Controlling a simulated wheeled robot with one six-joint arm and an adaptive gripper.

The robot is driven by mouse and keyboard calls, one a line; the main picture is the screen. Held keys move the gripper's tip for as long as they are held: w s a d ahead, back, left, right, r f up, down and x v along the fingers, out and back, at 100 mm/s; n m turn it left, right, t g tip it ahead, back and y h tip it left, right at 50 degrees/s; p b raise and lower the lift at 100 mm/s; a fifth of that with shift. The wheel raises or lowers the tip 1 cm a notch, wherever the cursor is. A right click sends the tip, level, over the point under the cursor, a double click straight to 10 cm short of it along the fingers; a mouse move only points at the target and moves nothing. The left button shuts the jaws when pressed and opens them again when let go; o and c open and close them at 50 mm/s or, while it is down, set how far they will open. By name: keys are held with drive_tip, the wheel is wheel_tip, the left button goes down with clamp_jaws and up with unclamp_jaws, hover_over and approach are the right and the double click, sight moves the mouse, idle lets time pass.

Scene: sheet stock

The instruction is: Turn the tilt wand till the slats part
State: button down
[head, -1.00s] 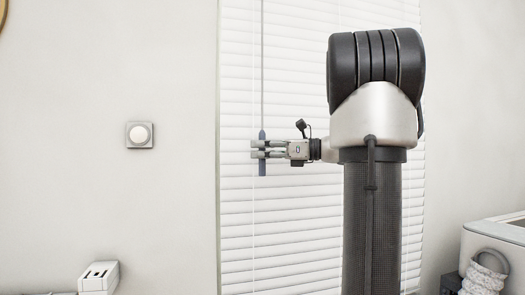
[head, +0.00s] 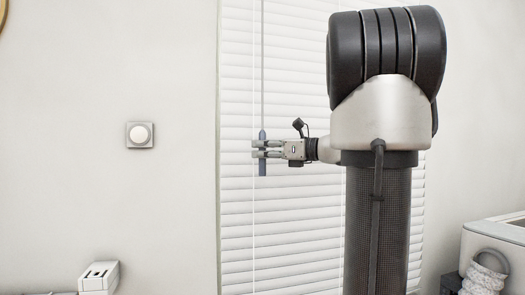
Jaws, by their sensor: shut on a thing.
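The tilt wand (head: 262,168) hangs upright in front of the blind, near its left side. Its thick blue-grey lower end shows above and below the jaws, with a thin rod running up. My gripper (head: 262,148) comes in from the right and is shut on this thick end. The white blind (head: 300,215) fills the window recess. Its slats look closed, lying over one another with only thin lines between them. My arm hides much of the blind's right part.
A square wall plate with a round knob (head: 140,135) is on the wall to the left. A white slotted box (head: 99,277) sits at lower left. A pale cabinet (head: 497,240) with a coiled rope (head: 483,275) stands at lower right. The wall between is bare.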

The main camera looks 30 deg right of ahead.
drive_tip(key=m+t+h, duration=0.1)
drive_tip(key=m+h, duration=0.1)
drive_tip(key=h, duration=0.2)
drive_tip(key=m+t+h, duration=0.2)
drive_tip(key=m+h, duration=0.1)
drive_tip(key=h, duration=0.1)
drive_tip(key=shift+a, duration=0.2)
drive_tip(key=m+h, duration=0.4)
drive_tip(key=h, duration=0.1)
drive_tip(key=shift+d+h, duration=0.15)
drive_tip(key=shift+h, duration=0.15)
drive_tip(key=shift+m+g+h, duration=0.4)
drive_tip(key=shift+m+h, duration=0.1)
drive_tip(key=shift+h, duration=0.2)
drive_tip(key=c, duration=1.4)
unclamp_jaws()
drive_tip(key=v, duration=0.6)
drive_tip(key=shift+s, duration=0.75)
